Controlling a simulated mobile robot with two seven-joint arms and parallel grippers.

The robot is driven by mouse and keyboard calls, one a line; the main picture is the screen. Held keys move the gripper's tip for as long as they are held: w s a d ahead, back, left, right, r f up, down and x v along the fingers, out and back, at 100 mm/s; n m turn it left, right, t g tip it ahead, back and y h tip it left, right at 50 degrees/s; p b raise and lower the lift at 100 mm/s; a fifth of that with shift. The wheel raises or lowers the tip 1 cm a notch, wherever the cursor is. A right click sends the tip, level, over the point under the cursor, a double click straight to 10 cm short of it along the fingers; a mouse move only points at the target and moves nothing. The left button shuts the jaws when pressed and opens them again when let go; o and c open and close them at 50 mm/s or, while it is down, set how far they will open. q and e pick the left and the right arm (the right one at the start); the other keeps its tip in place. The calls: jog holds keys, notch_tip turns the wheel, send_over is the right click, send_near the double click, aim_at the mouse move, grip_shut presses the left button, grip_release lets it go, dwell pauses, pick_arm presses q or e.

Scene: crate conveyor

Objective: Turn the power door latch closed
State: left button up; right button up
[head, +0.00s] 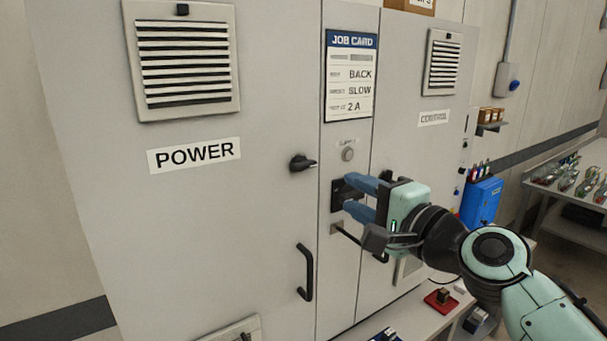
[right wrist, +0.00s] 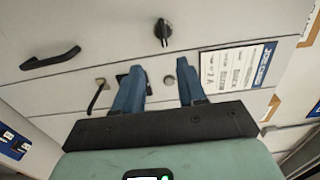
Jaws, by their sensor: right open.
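The power door (head: 200,220) is a large grey cabinet door with a POWER label, and it looks flush with the cabinet. Its black latch (head: 302,163) sits near the door's right edge, with its lever pointing roughly sideways to the right. It also shows in the right wrist view (right wrist: 162,32), beyond the fingertips. My right gripper (head: 349,193) has blue fingers spread apart with nothing between them. It is in front of the narrow middle panel, right of and below the latch, apart from it. The fingers partly hide a black fitting on that panel. My left gripper is not in view.
A black pull handle (head: 306,272) sticks out below the latch. A job card (head: 350,77) and a round knob (head: 348,154) are on the middle panel. The control door is to the right. A blue bin (head: 482,201) and a bench stand further right.

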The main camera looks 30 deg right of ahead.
aim_at(307, 167)
jog(key=w+p, duration=0.1)
jog(key=w, duration=0.3)
jog(key=w+p, duration=0.1)
jog(key=w, duration=0.3)
jog(key=w+a+p, duration=0.1)
jog(key=w+p, duration=0.1)
jog(key=w, duration=0.2)
jog(key=shift+r, duration=0.4)
jog(key=shift+w+a+f, duration=0.1)
jog(key=shift+w+f, duration=0.05)
jog(key=shift+w, duration=0.45)
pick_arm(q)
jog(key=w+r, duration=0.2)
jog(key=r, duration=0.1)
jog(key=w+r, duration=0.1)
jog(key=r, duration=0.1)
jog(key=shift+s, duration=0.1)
pick_arm(e)
grip_shut()
